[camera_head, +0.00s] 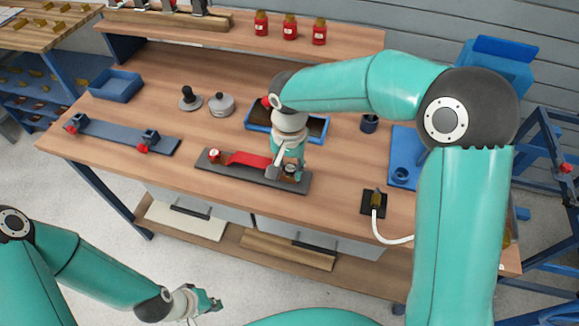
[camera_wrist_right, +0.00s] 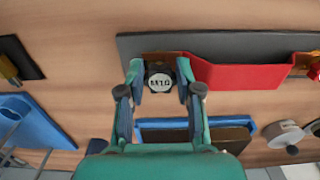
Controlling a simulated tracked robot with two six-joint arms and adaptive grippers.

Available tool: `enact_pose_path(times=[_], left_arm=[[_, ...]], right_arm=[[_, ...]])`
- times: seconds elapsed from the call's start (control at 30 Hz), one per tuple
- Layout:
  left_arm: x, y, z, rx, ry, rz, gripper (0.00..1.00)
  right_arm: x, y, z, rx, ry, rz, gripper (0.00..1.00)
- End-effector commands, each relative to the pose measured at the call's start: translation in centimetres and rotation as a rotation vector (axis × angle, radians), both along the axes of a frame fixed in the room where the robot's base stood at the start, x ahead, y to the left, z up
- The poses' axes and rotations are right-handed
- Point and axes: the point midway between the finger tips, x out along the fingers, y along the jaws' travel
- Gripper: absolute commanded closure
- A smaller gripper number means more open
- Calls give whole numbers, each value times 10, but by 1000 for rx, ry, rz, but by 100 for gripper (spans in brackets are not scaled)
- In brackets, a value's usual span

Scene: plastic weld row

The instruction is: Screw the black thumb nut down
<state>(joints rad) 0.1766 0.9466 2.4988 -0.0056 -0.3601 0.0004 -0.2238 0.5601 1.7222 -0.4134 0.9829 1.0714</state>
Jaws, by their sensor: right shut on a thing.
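The black thumb nut (camera_wrist_right: 160,80), with pale M10 marking on its top, sits between the fingers of my right gripper (camera_wrist_right: 160,73) in the right wrist view. The fingers are shut on it from both sides. In the head view my right gripper (camera_head: 289,170) points down at the right end of a dark fixture plate (camera_head: 225,172), largely covering the nut. A red part (camera_head: 248,159) lies along this plate and also shows in the right wrist view (camera_wrist_right: 235,75). My left gripper (camera_head: 205,300) hangs low in front of the bench, away from the work; its jaw opening is unclear.
A blue tray (camera_head: 257,127) stands just behind the fixture. A grey round pot (camera_head: 221,104) and a black knobbed thing (camera_head: 190,98) stand left of it. A dark block with a white cable (camera_head: 374,203) lies to the right. Bare wood surrounds the fixture.

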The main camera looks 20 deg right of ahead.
Motion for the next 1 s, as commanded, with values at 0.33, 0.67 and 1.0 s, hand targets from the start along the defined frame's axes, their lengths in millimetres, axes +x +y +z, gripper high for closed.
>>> enact_pose_path(times=[0.33, 0.67, 1.0], left_arm=[[0, 0, -5, 0, 0, 0, 100], [0, 0, -7, 0, 0, 0, 100], [0, 0, -31, 0, 0, 0, 100]], right_arm=[[0, 0, -5, 0, 0, 0, 86], [0, 0, -8, 0, 0, -5, 86], [3, 0, -11, 2, -3, -407, 86]])
